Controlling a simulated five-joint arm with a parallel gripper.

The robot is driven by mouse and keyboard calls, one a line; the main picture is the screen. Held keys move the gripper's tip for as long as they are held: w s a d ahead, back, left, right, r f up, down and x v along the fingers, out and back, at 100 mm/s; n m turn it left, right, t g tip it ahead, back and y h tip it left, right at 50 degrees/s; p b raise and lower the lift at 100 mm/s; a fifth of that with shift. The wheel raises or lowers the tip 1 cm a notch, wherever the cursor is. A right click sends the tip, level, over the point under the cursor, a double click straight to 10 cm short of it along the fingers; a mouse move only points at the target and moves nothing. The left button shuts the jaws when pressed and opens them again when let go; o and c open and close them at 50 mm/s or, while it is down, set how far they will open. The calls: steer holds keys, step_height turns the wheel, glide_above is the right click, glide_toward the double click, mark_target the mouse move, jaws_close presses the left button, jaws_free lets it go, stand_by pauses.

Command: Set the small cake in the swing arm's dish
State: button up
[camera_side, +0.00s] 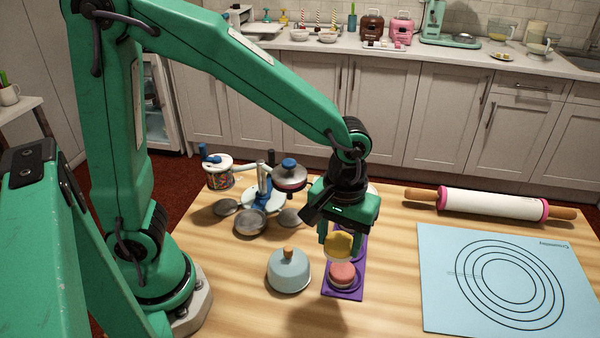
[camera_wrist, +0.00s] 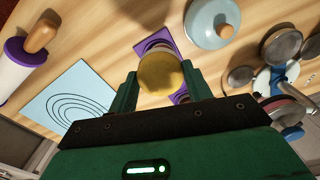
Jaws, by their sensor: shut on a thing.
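My gripper (camera_side: 337,243) is shut on a small yellow cake (camera_side: 338,247), held above the purple tray (camera_side: 357,282). In the wrist view the yellow cake (camera_wrist: 160,74) sits between the two green fingers (camera_wrist: 160,84). A pink cake (camera_side: 343,274) stands on the tray's near end, just below the held cake. Left of my gripper is a stand with a blue post (camera_side: 264,188) and several round grey dishes around it, such as the near dish (camera_side: 250,223). The dishes I can see look empty. Which dish belongs to the swing arm is unclear.
A pale blue dome with a wooden knob (camera_side: 288,270) stands between the dishes and the tray. A crank canister (camera_side: 218,175) is at the back left. A rolling pin (camera_side: 490,204) and a blue ringed mat (camera_side: 440,300) lie to the right. The wood left of the dome is clear.

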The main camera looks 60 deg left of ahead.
steer(key=s+a+n, duration=0.4)
steer(key=a+n, duration=0.1)
steer(key=a, duration=0.2)
steer(key=s+a+r+n, duration=0.1)
steer(key=s+a+n, duration=0.2)
steer(key=a+n, duration=0.3)
steer(key=shift+s+a+r+n, duration=0.15)
steer(key=shift+s+a+n, duration=0.2)
steer(key=shift+a, duration=0.2)
steer(key=shift+a, duration=0.1)
glide_above(251, 221)
step_height(251, 221, down, 7)
steer(key=shift+f, duration=2)
steer(key=shift+f, duration=0.15)
